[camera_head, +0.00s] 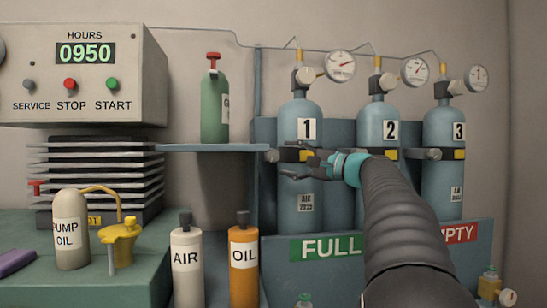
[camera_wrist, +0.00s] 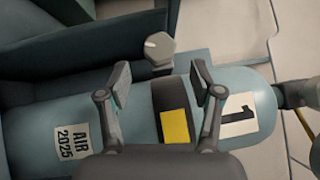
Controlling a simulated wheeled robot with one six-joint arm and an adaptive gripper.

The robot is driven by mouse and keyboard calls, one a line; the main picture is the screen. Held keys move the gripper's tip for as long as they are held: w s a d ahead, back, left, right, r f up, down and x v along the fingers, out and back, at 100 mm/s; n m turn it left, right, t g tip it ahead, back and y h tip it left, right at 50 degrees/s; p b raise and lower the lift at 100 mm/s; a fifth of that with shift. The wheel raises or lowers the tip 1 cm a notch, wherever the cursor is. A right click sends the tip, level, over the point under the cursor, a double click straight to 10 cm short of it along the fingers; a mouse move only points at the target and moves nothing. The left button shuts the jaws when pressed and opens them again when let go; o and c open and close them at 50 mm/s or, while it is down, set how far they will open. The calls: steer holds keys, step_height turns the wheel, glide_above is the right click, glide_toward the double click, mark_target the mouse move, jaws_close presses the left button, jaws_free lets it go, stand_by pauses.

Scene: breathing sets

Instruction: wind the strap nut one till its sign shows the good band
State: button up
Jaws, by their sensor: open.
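Cylinder one (camera_head: 300,118) is blue and upright, labelled 1, with a dark strap around it. The strap nut one (camera_wrist: 160,48) is a grey hex head at the strap's side; it also shows at the left of cylinder one in the head view (camera_head: 272,156). The strap's sign (camera_wrist: 174,126) shows yellow in the wrist view. My gripper (camera_wrist: 160,84) is open, its two fingers spread across the strap in front of cylinder one. The nut lies between the lines of the fingertips, a little beyond them. I see no finger touching it.
Cylinder two (camera_head: 377,120) and cylinder three (camera_head: 444,125) stand to the right, with their own straps and yellow signs. A shelf (camera_head: 215,148) with a green bottle (camera_head: 214,108) is left of cylinder one. AIR (camera_head: 188,270) and OIL (camera_head: 243,272) bottles stand below.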

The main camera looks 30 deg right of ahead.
mark_target(279, 156)
steer(key=shift+x, duration=2.75)
steer(key=c, duration=1.2)
steer(key=shift+o, duration=0.2)
steer(key=shift+r+p, duration=0.1)
steer(key=shift+p, duration=0.25)
